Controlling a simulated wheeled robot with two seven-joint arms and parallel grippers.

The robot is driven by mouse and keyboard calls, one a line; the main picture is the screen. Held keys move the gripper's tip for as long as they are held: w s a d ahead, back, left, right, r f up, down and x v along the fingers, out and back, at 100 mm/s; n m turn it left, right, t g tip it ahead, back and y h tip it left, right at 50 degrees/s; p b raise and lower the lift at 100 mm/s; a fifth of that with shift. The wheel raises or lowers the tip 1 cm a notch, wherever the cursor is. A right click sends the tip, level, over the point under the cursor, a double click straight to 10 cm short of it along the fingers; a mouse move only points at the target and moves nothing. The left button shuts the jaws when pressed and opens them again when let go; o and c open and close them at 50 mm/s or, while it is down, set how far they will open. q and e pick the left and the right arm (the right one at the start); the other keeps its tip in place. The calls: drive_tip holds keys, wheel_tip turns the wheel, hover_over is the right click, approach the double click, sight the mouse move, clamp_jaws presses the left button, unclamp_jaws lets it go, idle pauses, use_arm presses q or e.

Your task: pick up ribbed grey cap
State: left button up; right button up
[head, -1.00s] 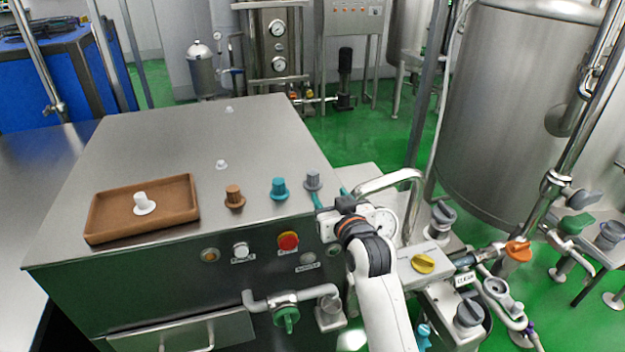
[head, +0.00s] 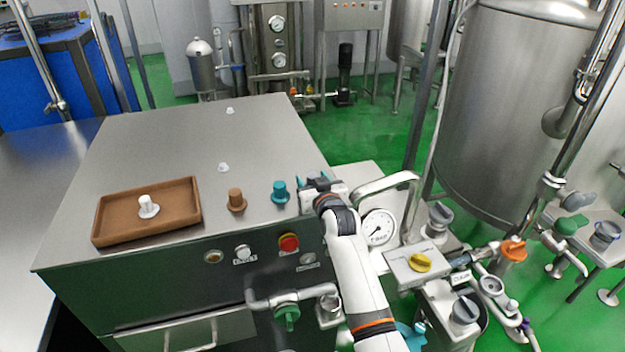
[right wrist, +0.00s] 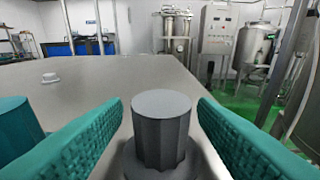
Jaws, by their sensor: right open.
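The ribbed grey cap (right wrist: 162,130) stands upright on the steel cabinet top in the right wrist view. My right gripper (head: 314,182) is open, with one teal finger on each side of the cap. Gaps show between the cap and both fingers. My left gripper is in neither view.
A teal cap (head: 280,191) stands close to the left of my right gripper, and a brown cap (head: 237,200) stands further left. A brown tray (head: 112,227) holds a white cap (head: 148,206). A bent steel pipe (head: 385,184) and a gauge (head: 379,227) are to the right.

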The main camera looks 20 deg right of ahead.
drive_tip(key=shift+w, duration=0.15)
drive_tip(key=c, duration=1)
drive_tip(key=shift+r, duration=0.1)
drive_tip(key=shift+c, duration=0.2)
